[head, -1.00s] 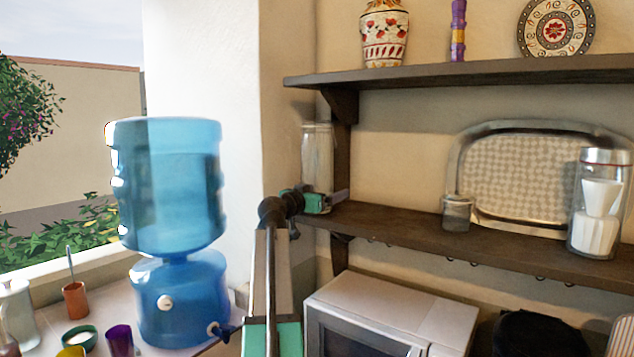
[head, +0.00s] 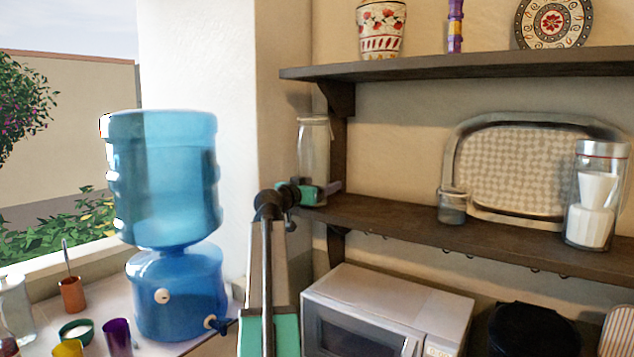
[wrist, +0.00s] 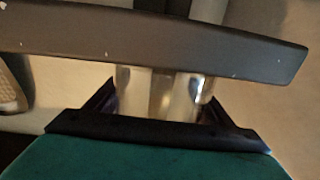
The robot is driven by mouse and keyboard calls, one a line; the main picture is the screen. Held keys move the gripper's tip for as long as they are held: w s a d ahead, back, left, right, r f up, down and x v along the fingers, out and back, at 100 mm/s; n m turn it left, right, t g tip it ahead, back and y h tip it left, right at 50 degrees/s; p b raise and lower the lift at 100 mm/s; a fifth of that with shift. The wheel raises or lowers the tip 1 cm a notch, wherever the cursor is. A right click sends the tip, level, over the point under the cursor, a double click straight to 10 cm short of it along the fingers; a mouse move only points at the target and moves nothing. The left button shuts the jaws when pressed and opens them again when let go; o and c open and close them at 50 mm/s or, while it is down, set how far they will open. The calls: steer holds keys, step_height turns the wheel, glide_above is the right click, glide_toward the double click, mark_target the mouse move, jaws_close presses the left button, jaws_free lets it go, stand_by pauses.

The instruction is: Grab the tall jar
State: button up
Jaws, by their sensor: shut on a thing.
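The tall jar (head: 313,149) is clear glass and stands upright at the left end of the lower shelf (head: 420,228), close to the wall bracket. My gripper (head: 321,193) is at the jar's lower part, its jaws shut around it. In the wrist view the glass of the jar (wrist: 165,95) shows between the two dark fingers (wrist: 160,112). The gripper hides the jar's base, so I cannot tell whether it touches the shelf.
A small glass jar (head: 452,207), a metal tray (head: 466,137) and a lidded jar with white contents (head: 596,200) stand further right on the shelf. The upper shelf (head: 430,65) is above. A microwave (head: 388,305) is below. A blue water dispenser (head: 163,180) stands left.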

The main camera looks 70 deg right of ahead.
steer(key=shift+r, duration=0.35)
